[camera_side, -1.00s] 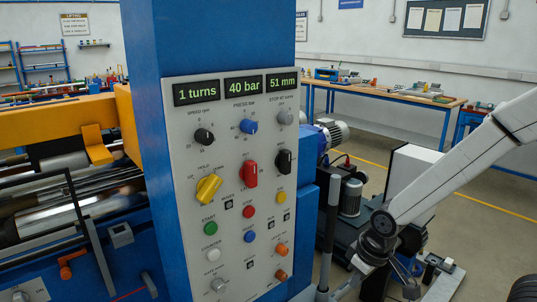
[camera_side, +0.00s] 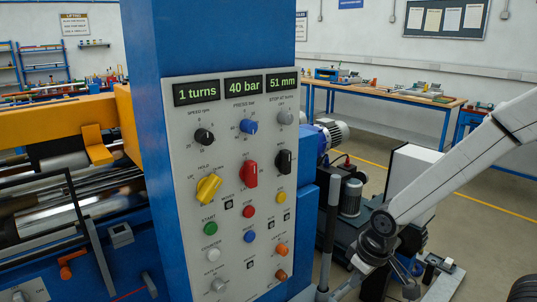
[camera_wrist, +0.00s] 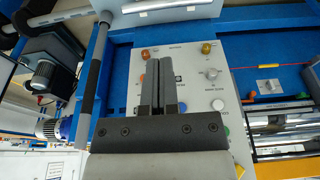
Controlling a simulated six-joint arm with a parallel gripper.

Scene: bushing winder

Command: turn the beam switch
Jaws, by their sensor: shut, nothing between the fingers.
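The grey control panel (camera_side: 180,150) fills the middle of the side view. A yellow rotary switch (camera_side: 208,188) with up and hold markings sits on its left side, its pointer tilted toward upper right. I cannot read a beam label; a red selector (camera_side: 250,173) and a black selector (camera_side: 284,161) are beside it. My gripper (camera_wrist: 162,80) is shut and empty in the wrist view, in front of the panel's lower part. In the side view its fingers are not visible.
A silver knob (camera_wrist: 210,73) and a white button (camera_wrist: 218,104) show near my fingers. A dark post (camera_side: 330,230) stands right of the panel. The winder's rollers (camera_side: 100,215) are at left. Displays (camera_side: 243,87) read 1 turns, 40 bar, 51 mm.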

